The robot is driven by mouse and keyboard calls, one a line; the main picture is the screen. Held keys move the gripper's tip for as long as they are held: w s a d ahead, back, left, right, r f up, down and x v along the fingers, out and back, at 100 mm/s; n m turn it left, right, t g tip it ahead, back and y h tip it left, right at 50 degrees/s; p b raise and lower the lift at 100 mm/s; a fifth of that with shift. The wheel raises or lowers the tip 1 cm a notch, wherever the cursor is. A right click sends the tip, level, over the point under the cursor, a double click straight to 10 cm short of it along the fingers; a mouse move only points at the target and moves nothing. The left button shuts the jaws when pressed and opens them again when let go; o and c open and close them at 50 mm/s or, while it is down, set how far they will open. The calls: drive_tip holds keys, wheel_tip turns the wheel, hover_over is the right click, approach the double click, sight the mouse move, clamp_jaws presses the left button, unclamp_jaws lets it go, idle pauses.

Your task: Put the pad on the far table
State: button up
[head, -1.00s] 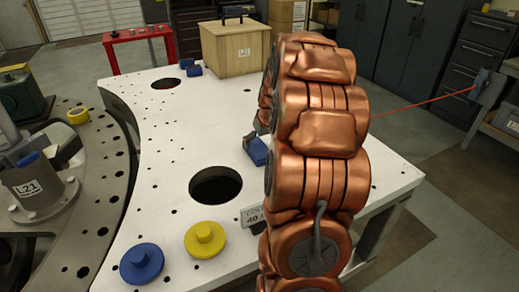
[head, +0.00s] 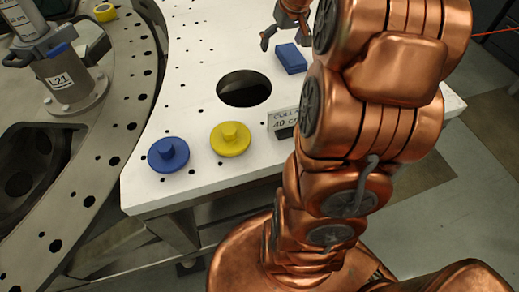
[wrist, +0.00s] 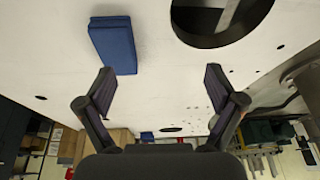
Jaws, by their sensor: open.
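A blue rectangular pad (head: 291,58) lies flat on the white table (head: 195,110), just beyond the large round hole. It also shows in the wrist view (wrist: 113,45), ahead of my left-hand finger. My gripper (head: 287,36) is open and empty, a little beyond the pad and apart from it. In the wrist view my gripper (wrist: 160,88) has its two fingers spread wide with only white tabletop between them. A second blue piece (wrist: 147,136) lies farther off in the wrist view. The red table is out of the current head view.
A label sign (head: 284,119) stands by the hole (head: 244,89). The grey turret ring (head: 105,150) borders the left. My arm hides the table's right part.

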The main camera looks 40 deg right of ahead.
drive_tip(key=s+a+f+n+g, duration=0.1)
drive_tip(key=s+a, duration=0.2)
drive_tip(key=a, duration=0.3)
drive_tip(key=s+a+g+y, duration=0.1)
drive_tip(key=s+a, duration=0.1)
drive_tip(key=a, duration=0.4)
drive_tip(key=s+a+f+n+g, duration=0.1)
drive_tip(key=s+a, duration=0.2)
drive_tip(key=a, duration=0.4)
drive_tip(key=s+a+f+g, duration=0.1)
drive_tip(key=s+a, duration=0.3)
drive_tip(key=s, duration=0.4)
drive_tip(key=s+a+f+n+g, duration=0.1)
drive_tip(key=s+a+f, duration=0.2)
drive_tip(key=s, duration=0.6)
drive_tip(key=shift+s+a+g, duration=0.15)
drive_tip(key=shift+a+g, duration=0.15)
drive_tip(key=shift+a, duration=0.65)
